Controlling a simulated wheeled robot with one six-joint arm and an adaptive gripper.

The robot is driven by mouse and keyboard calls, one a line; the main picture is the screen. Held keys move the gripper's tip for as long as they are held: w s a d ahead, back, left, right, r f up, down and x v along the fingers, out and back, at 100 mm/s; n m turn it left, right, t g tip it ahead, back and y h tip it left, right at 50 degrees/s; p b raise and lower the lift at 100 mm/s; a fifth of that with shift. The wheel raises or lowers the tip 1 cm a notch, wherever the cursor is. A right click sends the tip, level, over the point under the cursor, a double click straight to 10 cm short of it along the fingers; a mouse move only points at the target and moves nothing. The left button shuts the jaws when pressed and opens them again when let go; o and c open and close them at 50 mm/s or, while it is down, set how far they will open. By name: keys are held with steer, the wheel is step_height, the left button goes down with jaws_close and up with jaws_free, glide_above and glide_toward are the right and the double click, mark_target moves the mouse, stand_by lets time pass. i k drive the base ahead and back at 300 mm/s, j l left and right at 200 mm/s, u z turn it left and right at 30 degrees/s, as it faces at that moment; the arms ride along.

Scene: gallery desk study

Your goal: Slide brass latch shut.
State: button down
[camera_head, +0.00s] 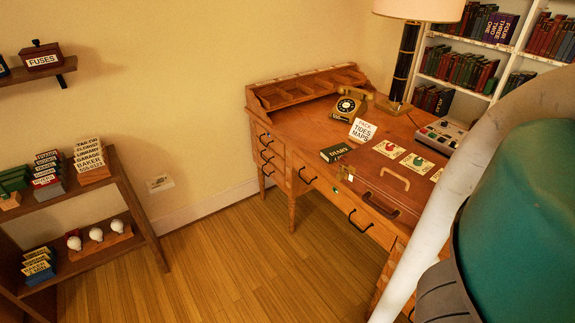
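A small pale-gold fitting (345,174) shows at the case's left front corner. It looks like a brass latch, but it is too small here to tell whether it is shut or open. My arm fills the right side of the picture and hides the right end of the desk and perhaps part of the case. My gripper is not in view.
The wooden desk (290,125) carries a telephone (350,103), a lamp (405,60), a "DIARY" book (335,152), a "TIDES MAPS" sign (362,130), cards (417,163) and a grey device (440,135). Shelves stand left and back right. The floor (220,260) left of the desk is clear.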

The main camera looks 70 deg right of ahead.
mark_target(343, 174)
steer(key=i, duration=0.9)
steer(key=z, duration=0.85)
